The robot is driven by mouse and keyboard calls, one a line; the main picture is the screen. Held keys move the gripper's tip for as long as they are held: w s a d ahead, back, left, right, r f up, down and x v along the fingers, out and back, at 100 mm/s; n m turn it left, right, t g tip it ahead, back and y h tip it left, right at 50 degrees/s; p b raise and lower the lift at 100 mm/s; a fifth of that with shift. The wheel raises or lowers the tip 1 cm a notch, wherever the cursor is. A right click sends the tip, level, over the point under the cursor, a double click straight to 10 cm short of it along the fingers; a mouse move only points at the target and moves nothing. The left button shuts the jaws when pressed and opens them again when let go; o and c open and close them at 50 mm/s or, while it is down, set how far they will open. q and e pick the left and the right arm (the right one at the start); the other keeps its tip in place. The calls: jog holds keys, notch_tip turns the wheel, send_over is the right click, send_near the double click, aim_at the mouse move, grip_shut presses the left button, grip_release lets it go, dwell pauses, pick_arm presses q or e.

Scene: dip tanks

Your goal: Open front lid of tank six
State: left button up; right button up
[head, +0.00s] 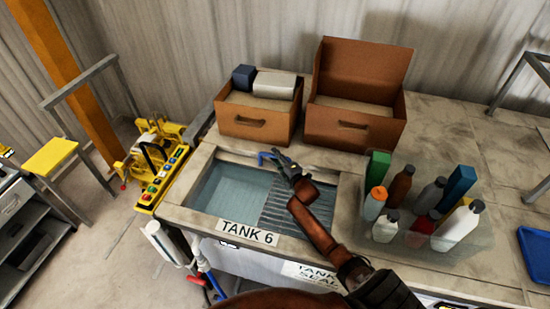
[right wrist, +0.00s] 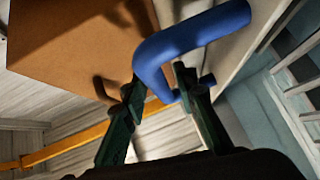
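Tank six (head: 191,214) is a rectangular opening in the bench, with a "TANK 6" label (head: 247,232) on its front rim. Its left part shows a smooth pale-blue surface (head: 232,190), and its right part a ribbed one (head: 284,208). I cannot tell the lid apart clearly. A blue handle (head: 265,155) is at the tank's back edge; it shows as a thick bent bar in the right wrist view (right wrist: 200,35). My right gripper (head: 283,163) is at this handle, its fingers apart with part of the bar between them; firm contact is unclear. My left gripper is not in view.
Two brown boxes (head: 257,122) (head: 354,131) stand close behind the tank. Several bottles (head: 457,228) stand in a clear tray to the right. A yellow control panel (head: 162,180) is at the left, and a blue tray (head: 537,250) at the right edge.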

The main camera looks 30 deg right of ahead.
jog(key=shift+o, duration=0.3)
jog(key=shift+a, duration=0.15)
jog(key=shift+s, duration=0.3)
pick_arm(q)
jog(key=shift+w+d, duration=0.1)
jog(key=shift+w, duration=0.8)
pick_arm(e)
jog(key=s+r, duration=0.1)
jog(key=s, duration=1)
jog(key=shift+a+r, duration=0.35)
jog(key=shift+a, duration=0.05)
jog(key=shift+s, duration=0.1)
